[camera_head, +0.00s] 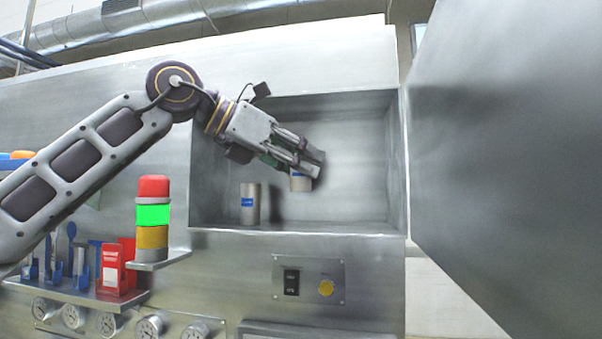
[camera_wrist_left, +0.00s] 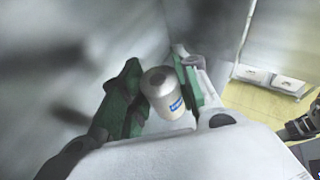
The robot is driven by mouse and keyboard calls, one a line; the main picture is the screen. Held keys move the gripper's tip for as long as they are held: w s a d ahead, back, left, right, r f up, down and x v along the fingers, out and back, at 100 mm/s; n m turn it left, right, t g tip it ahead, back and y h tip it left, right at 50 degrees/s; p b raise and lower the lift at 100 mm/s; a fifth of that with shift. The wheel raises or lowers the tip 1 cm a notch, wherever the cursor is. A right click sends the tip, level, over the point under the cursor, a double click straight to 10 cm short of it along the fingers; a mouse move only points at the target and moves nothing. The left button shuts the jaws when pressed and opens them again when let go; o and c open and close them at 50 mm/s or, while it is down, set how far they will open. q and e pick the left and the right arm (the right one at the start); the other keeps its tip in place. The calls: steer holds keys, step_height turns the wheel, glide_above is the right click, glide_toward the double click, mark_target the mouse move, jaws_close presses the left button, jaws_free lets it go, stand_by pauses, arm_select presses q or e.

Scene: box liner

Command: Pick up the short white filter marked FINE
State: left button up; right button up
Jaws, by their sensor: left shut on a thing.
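My left gripper (camera_head: 309,163) reaches into a metal recess from the left. It is shut on a short pale filter (camera_head: 300,183), which shows below the fingertips. In the left wrist view the filter (camera_wrist_left: 163,94) sits between the green finger pads of the gripper (camera_wrist_left: 160,95), slightly tilted. It has a dark round spot on its end and a blue label, too small to read. It appears to hang above the recess floor. A taller pale filter (camera_head: 250,204) with a blue label stands upright on the recess floor to the left.
The recess (camera_head: 350,228) has metal walls and a front lip. A large grey panel (camera_head: 500,150) stands close on the right. A stack light (camera_head: 153,215) and a tool shelf (camera_head: 85,292) stick out at left. A switch plate (camera_head: 309,280) is below.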

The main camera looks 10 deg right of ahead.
arm_select(q)
steer(key=shift+s+r, duration=0.15)
steer(key=shift+r, duration=0.3)
steer(key=s+a+b, duration=0.2)
steer(key=s+a, duration=0.1)
steer(key=s, duration=0.6)
steer(key=s+a+b, duration=0.3)
steer(key=s+a, duration=0.1)
steer(key=s, duration=0.5)
steer(key=shift+a, duration=0.25)
arm_select(e)
steer(key=w+d+f, duration=0.1)
steer(key=d+f, duration=0.3)
steer(key=d, duration=0.1)
steer(key=shift+w+f+h, duration=0.15)
steer(key=shift+f+h, duration=0.15)
steer(key=shift+f, duration=0.1)
arm_select(q)
steer(key=shift+w, duration=0.2)
